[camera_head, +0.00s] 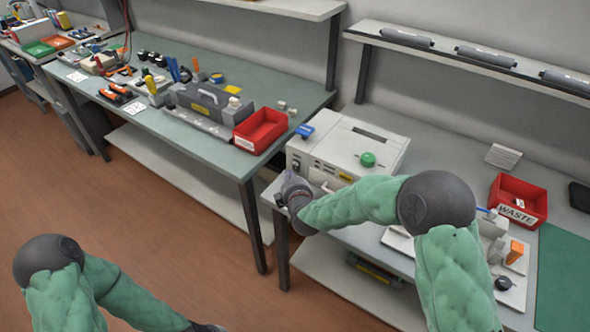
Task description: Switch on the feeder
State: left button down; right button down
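A white box-shaped machine (375,139), which may be the feeder, stands on the right bench. My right gripper (288,182) is at the machine's front left corner, by the bench edge. Its fingers are small and dark, so I cannot tell their opening or any contact. My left arm comes in at the bottom left; its gripper is beyond the bottom edge.
A red WASTE bin (519,201) stands on the right bench, near a white fixture and a green mat (565,270). The left bench holds a red bin (261,130), a grey device (205,100) and several tools. Dark rollers (407,39) lie on the shelf.

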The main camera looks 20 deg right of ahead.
dwell(0.7)
jog(key=shift+w+d, duration=0.25)
jog(key=shift+d, duration=0.15)
jog(key=shift+w+d, duration=0.2)
dwell(0.7)
jog(key=shift+s+a, duration=0.1)
jog(key=shift+a, duration=0.05)
jog(key=shift+s+a+p, duration=0.35)
jog(key=shift+a+p, duration=0.1)
jog(key=shift+p, duration=0.05)
jog(key=shift+s+a+r+p, duration=0.15)
jog(key=shift+s+a+p, duration=0.25)
jog(key=shift+a, duration=0.1)
jog(key=shift+s+a+r+p, duration=0.15)
jog(key=shift+s+a+p, duration=0.2)
jog(key=shift+a, duration=0.15)
jog(key=shift+s+a+p, duration=0.55)
jog(key=shift+s+a, duration=0.25)
jog(key=shift+a, duration=0.15)
